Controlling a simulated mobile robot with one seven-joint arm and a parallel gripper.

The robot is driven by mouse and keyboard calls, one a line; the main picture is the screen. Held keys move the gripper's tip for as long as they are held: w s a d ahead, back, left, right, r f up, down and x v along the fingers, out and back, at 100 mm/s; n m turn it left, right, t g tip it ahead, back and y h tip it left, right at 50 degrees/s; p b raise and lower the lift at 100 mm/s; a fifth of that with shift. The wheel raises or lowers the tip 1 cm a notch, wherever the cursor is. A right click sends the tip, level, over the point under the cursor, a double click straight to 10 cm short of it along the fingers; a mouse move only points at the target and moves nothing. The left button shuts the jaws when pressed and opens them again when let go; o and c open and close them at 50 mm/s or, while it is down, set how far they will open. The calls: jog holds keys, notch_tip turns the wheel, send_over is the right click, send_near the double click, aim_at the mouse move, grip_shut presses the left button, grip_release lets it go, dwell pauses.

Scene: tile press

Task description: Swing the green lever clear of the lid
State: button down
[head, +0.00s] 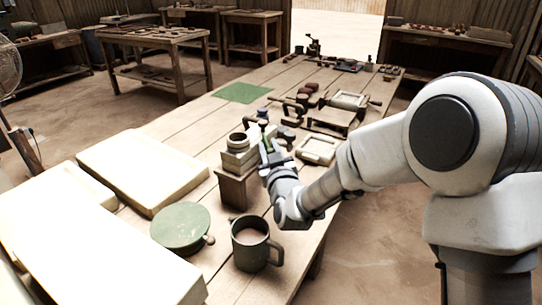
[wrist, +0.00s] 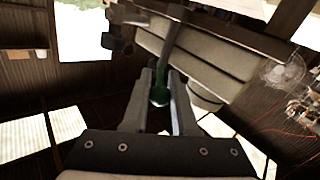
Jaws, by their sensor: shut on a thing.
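The green lever shows in the wrist view as a dark rod ending in a green knob (wrist: 160,92). My gripper (wrist: 161,82) is shut on this knob, with one finger on each side. In the head view a small bit of green (head: 268,144) shows at my gripper (head: 266,156), right beside the press. The press (head: 239,160) is a stack of pale blocks on a wooden stand, with a round pale ring on top. Pale layered slabs (wrist: 195,60) of it fill the upper right of the wrist view. I cannot tell clearly which part is the lid, or whether the lever lies over it.
A grey mug (head: 255,245) and a round green disc with a knob (head: 181,227) stand at the near end of the bench. Large pale slabs (head: 142,170) lie at left. Frames and small tools crowd the bench behind my gripper. A green mat (head: 242,92) lies flat farther back.

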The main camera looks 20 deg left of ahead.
jog(key=shift+s+a+m+t+h+b, duration=0.1)
jog(key=shift+a+m+t+h+b, duration=0.05)
jog(key=shift+m+t+h+b, duration=0.45)
jog(key=c, duration=0.8)
grip_release()
jog(key=shift+o, duration=0.2)
jog(key=shift+r+p, duration=0.1)
jog(key=shift+p, duration=0.3)
